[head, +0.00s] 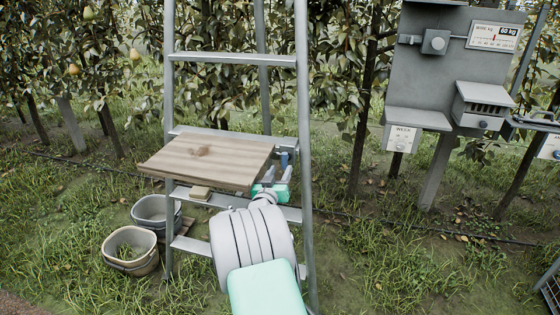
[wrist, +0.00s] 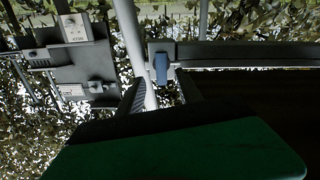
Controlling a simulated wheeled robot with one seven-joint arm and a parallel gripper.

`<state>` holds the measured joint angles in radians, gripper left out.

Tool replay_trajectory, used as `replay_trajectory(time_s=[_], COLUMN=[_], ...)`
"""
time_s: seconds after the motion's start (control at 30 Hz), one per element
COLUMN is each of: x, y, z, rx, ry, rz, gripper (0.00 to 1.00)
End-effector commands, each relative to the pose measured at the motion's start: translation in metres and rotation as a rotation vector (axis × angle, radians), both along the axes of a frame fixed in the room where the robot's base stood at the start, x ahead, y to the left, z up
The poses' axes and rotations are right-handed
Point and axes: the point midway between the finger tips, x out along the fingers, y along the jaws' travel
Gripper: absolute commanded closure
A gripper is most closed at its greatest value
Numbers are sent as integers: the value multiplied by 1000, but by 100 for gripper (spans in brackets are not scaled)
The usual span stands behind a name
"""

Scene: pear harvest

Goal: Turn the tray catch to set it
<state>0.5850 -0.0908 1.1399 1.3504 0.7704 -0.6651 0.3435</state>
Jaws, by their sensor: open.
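The wooden tray (head: 235,170) is mounted on the metal ladder (head: 303,120). The blue tray catch (head: 284,159) shows at the tray's right end in the head view, partly hidden by my gripper. In the wrist view the blue catch (wrist: 161,68) hangs from a grey bar (wrist: 240,53). My gripper (head: 277,175) is just below the catch in the head view. In the wrist view my gripper (wrist: 160,92) is open and empty, its fingers apart on either side of the catch's line. I cannot tell whether they touch it.
A ladder rail (wrist: 132,45) passes close by my fingers. Two buckets (head: 131,249) stand on the grass at left. Open grass lies right of the ladder.

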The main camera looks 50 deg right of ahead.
Motion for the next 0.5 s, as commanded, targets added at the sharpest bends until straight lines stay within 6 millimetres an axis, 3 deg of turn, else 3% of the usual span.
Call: replay_trajectory(time_s=[0.3,0.5], x=[24,27], y=[-51,-60], z=[0,-1], rx=[1,1], ry=[1,2], rz=[2,3], gripper=[58,58])
